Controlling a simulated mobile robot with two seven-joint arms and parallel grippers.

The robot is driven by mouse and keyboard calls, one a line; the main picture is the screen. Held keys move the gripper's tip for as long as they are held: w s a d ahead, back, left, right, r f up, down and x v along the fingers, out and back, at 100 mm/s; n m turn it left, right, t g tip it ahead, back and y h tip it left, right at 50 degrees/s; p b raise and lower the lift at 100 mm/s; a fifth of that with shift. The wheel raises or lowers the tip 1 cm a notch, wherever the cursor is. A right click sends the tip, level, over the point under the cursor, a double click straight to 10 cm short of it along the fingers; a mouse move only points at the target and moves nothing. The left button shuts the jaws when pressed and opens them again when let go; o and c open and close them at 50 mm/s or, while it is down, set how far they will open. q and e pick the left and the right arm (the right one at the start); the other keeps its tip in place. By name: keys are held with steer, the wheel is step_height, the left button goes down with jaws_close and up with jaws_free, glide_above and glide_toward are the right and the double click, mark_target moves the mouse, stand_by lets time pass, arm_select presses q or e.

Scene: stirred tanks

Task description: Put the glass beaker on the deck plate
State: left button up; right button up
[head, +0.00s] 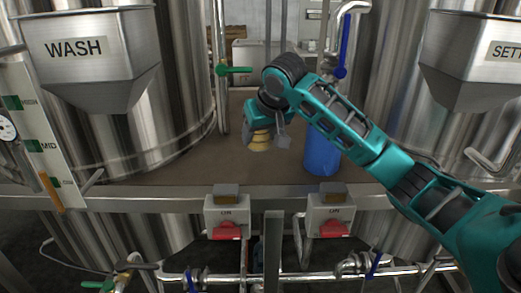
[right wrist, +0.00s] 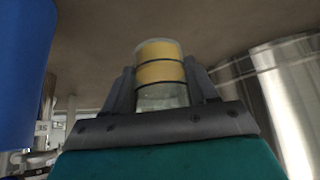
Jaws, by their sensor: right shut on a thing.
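The glass beaker (right wrist: 160,76) is clear with yellow bands and sits between the two fingers of my right gripper (right wrist: 163,92) in the right wrist view. In the head view its yellow part (head: 260,141) shows just below my right gripper (head: 265,128), which points down and is shut on it. The deck plate (head: 185,168) is the brown flat surface between the steel tanks; it also shows in the right wrist view (right wrist: 90,35). The beaker is over the middle of the plate. I cannot tell whether its base touches the plate. My left gripper is not in view.
A blue cylinder (head: 322,152) stands on the plate right of the gripper, close to my arm. Steel tanks (head: 165,80) rise on both sides. Two switch boxes (head: 228,215) with red parts sit along the front edge. The plate's left part is clear.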

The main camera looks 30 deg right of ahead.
mark_target(263, 145)
steer(key=shift+f, duration=2.3)
steer(key=shift+f, duration=0.15)
steer(key=o, duration=1.2)
steer(key=v, duration=1.2)
